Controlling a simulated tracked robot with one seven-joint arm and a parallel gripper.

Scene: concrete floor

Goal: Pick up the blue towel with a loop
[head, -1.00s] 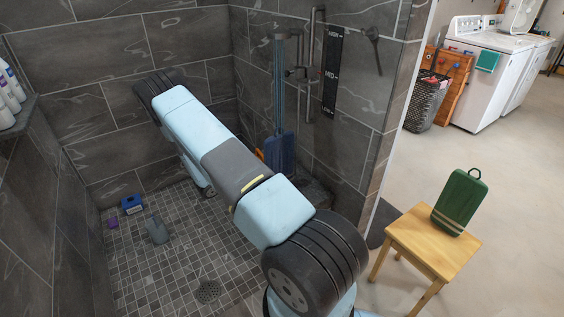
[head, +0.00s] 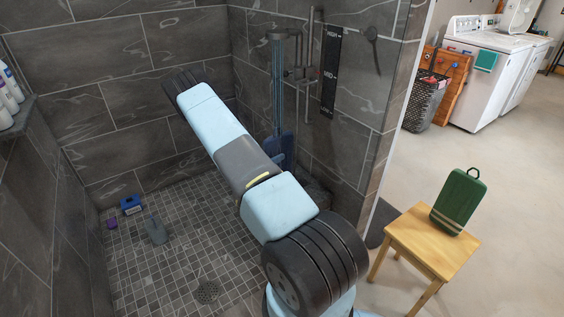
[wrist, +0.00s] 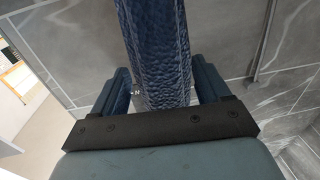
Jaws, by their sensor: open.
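The blue towel (wrist: 158,40) fills the top middle of the wrist view as a dark, textured blue band. My gripper (wrist: 160,80) is open, with one finger on each side of the band. The band runs down between the fingers toward the palm; I cannot tell whether it touches them. The loop is not visible in the wrist view. In the head view a dark blue shape, probably the towel (head: 284,150), shows beside my arm low by the shower wall. My arm hides my gripper there.
A shower rail (head: 312,50) and a black marked strip (head: 331,72) are on the wall close by. A grey bottle (head: 156,230) and a blue box (head: 131,204) are on the tiled floor. A wooden stool (head: 430,240) carries a green case (head: 459,202) at right.

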